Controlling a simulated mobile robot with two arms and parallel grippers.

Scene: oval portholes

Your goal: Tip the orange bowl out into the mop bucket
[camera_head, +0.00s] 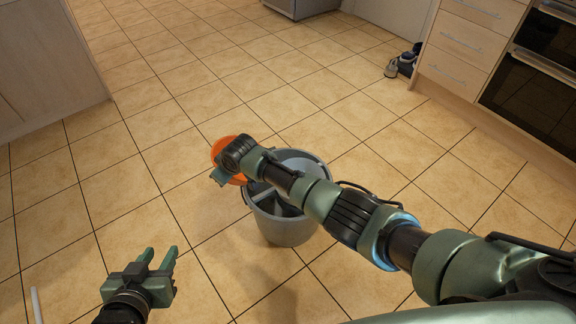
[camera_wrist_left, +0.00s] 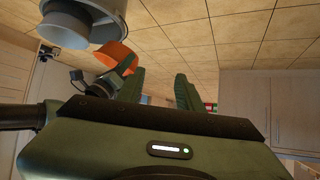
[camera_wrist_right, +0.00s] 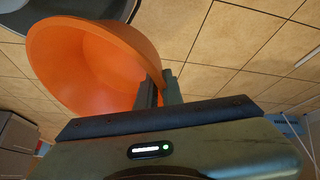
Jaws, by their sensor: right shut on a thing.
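The orange bowl (camera_head: 222,150) is at the left rim of the grey mop bucket (camera_head: 283,232), partly hidden behind my right gripper (camera_head: 222,174). In the right wrist view the right gripper (camera_wrist_right: 158,92) is shut on the rim of the bowl (camera_wrist_right: 85,62). The bowl is tilted there; the visible part of its inside shows no contents. The dark bucket rim (camera_wrist_right: 125,10) is behind it. My left gripper (camera_head: 158,262) is open and empty, low at the left, apart from both. The left wrist view shows the bucket (camera_wrist_left: 65,28) and bowl (camera_wrist_left: 117,54).
The bucket stands on a tan tiled floor (camera_head: 150,190) with free room around it. Drawers (camera_head: 470,50) and an oven (camera_head: 530,100) are at the upper right. Small dark items (camera_head: 406,62) lie by the drawers. A wooden cabinet (camera_head: 45,60) is at the upper left.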

